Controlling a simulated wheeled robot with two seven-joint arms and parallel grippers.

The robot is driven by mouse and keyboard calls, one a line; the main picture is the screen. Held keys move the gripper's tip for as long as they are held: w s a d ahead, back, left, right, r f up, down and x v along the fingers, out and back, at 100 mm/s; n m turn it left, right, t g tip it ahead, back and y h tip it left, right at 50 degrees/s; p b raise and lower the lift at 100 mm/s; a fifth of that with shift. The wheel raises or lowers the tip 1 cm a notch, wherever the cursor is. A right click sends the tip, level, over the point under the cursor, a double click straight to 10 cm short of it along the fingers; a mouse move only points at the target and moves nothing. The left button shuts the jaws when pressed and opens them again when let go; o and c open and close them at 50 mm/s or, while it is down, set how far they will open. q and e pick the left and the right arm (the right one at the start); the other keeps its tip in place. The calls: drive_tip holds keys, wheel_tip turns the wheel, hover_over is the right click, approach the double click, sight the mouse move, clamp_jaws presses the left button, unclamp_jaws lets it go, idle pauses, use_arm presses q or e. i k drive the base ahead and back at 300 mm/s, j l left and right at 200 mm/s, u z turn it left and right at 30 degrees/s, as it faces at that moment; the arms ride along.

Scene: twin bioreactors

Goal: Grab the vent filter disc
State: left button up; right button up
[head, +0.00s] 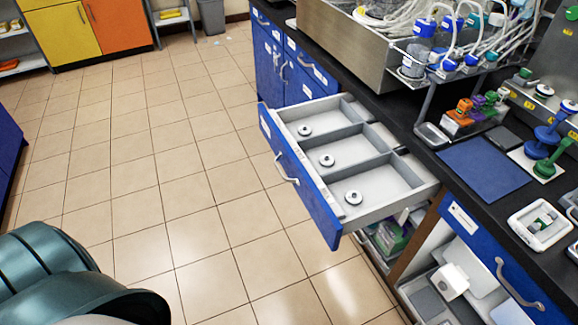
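An open drawer (308,203) with a blue front holds three small round white discs with dark centres, which look like vent filter discs. One disc (305,130) lies in the far compartment, one disc (327,160) in the middle compartment, and one disc (353,197) in the near compartment. Each lies toward the drawer's front side, apart from the walls as far as I can tell. Any labels are too small to read. Neither of my grippers is in view. A dark teal part of my own body shows at the lower left.
The black bench (459,204) on the right carries a blue mat (484,168), a white tray (541,224), coloured fittings and tubing. A lower cabinet (467,262) stands open below. The tiled floor (183,205) left of the drawer is clear.

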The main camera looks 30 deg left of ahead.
sight(326, 160)
drive_tip(key=i+j+u, duration=0.25)
drive_tip(key=i+j, duration=0.55)
drive_tip(key=i, duration=0.1)
